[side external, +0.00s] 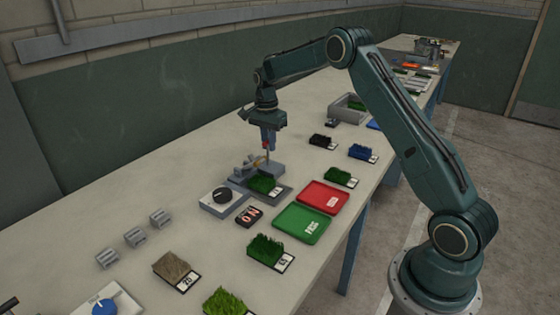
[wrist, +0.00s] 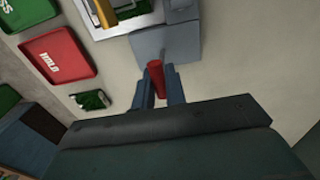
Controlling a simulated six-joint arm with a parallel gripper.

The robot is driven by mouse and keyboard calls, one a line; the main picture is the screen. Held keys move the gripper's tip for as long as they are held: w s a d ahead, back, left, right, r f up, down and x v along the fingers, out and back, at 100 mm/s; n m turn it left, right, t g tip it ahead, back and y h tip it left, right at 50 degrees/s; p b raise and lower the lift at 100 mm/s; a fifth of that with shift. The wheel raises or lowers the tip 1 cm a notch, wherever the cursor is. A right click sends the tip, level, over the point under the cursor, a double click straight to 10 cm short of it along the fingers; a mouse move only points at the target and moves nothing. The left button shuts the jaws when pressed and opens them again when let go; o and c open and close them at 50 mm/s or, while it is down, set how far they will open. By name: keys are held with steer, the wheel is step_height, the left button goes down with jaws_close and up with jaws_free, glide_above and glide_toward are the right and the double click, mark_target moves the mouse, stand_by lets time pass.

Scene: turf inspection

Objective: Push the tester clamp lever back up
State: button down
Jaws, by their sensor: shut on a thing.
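The tester (side external: 268,171) is a grey fixture on the bench with a green turf sample (side external: 264,185) on its plate. Its clamp lever has a red grip (wrist: 156,76), which shows between my fingers in the wrist view. My gripper (side external: 267,143) points down over the tester, with its fingers shut on the red grip. In the side view the lever looks roughly upright, with much of the grip hidden by the fingers. The grey tester block (wrist: 167,46) lies just beyond the fingertips in the wrist view.
A grey dial box (side external: 222,199) and a small dark display (side external: 249,216) stand beside the tester. A red tray (side external: 323,197) and a green tray (side external: 286,221) lie in front. Several turf samples are spread around.

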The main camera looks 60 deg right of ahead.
steer(key=shift+w+g, duration=0.8)
steer(key=shift+g, duration=0.2)
stand_by(0.4)
